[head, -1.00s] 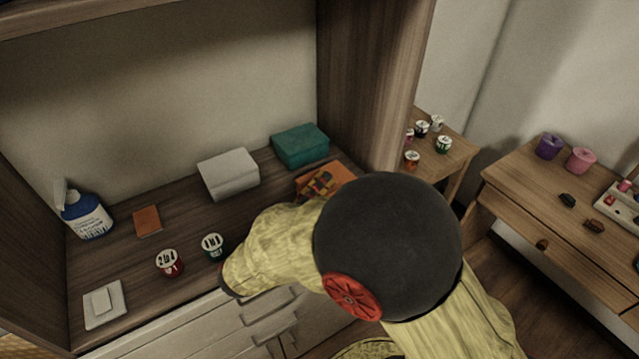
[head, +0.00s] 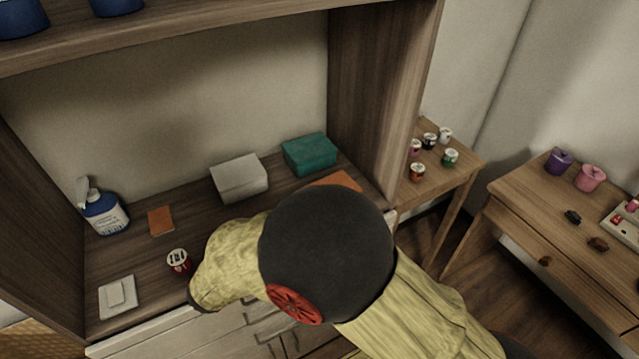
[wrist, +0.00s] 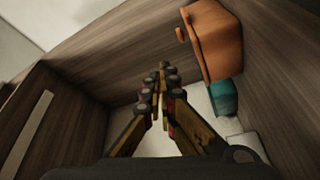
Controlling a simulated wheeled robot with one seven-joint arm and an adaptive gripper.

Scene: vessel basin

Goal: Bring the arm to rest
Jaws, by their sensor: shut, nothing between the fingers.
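My gripper shows in the wrist view (wrist: 163,76), its yellow and dark fingers close together at the tips with nothing between them. In the head view my gripper is hidden behind my arm. My arm, with yellow covering and a large black joint, is bent in front of the cabinet shelf (head: 135,256). In the wrist view an orange object (wrist: 217,42) and a teal box (wrist: 223,97) lie to the right of the fingers, apart from them.
Side tables with small pots (head: 417,172) and lidded jars (head: 590,178) stand right.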

